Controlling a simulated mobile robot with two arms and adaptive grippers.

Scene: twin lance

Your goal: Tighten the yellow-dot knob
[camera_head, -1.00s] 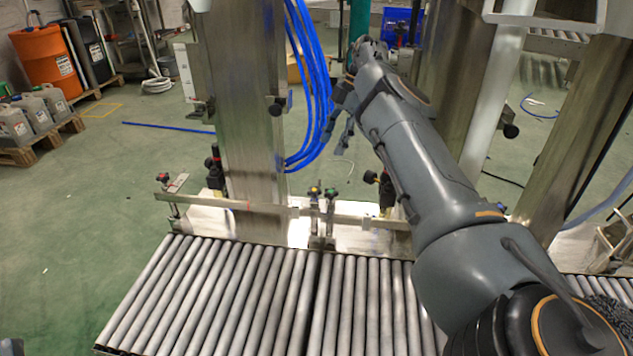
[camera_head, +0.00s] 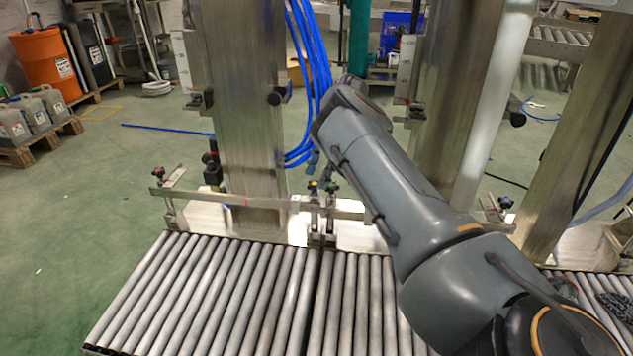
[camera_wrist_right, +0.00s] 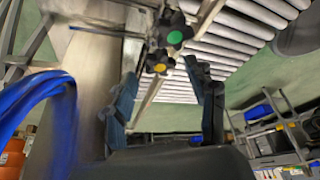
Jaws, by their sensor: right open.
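The yellow-dot knob (camera_head: 312,186) is small and dark, on the clamp bracket of the guide rail behind the rollers. In the right wrist view the black star-shaped yellow-dot knob (camera_wrist_right: 158,64) shows between the fingertips, left of centre. The green-dot knob (camera_head: 332,187) stands just right of it; in the wrist view the green-dot knob (camera_wrist_right: 174,36) is above it. My right gripper (camera_head: 320,168) is close above the knobs, partly hidden by its arm. Its fingers are spread in the wrist view (camera_wrist_right: 161,74), and I see no contact. My left gripper is out of view.
The roller conveyor (camera_head: 210,300) fills the front. The metal guide rail (camera_head: 240,200) runs behind it. A steel post (camera_head: 238,110) and blue hoses (camera_head: 312,75) stand close left of my right gripper. Another post (camera_head: 455,100) stands behind my arm.

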